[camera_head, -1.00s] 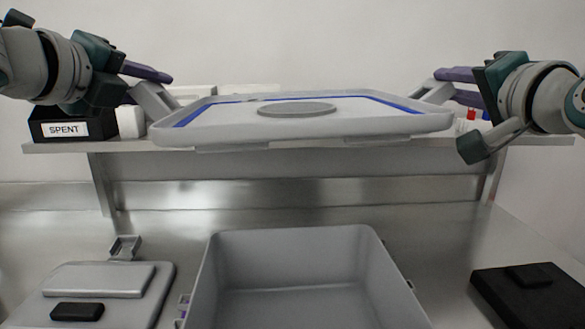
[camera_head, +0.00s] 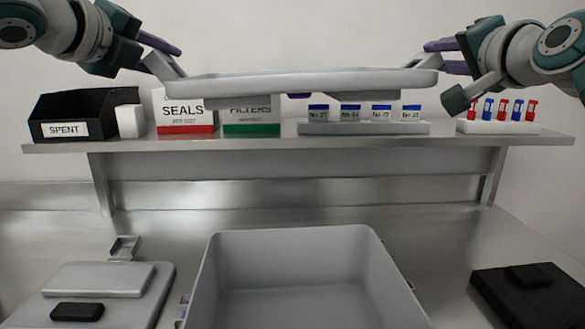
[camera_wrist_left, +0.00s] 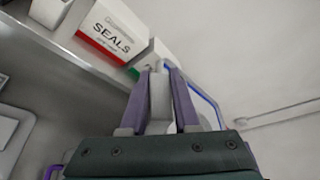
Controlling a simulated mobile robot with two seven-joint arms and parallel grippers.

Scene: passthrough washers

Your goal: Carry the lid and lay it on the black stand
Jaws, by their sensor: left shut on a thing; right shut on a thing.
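The grey lid (camera_head: 300,84) hangs level in the air in front of the shelf, seen nearly edge-on in the head view. My left gripper (camera_head: 168,58) is shut on the lid's left handle, and my right gripper (camera_head: 432,56) is shut on its right handle. In the left wrist view the purple fingers of the left gripper (camera_wrist_left: 160,95) close on the grey handle, with the lid's blue-lined edge (camera_wrist_left: 206,105) beyond. The black stand (camera_head: 535,300) lies on the bench at the lower right, flat, with a small raised black block on it.
A grey open bin (camera_head: 300,236) stands at the bench's middle. A scale-like device (camera_head: 98,280) sits at lower left. The shelf (camera_head: 300,145) holds a black SPENT box (camera_head: 66,130), SEALS (camera_head: 184,112) and FILTERS (camera_head: 250,114) boxes, a vial rack (camera_head: 364,128) and red and blue-capped tubes (camera_head: 505,112).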

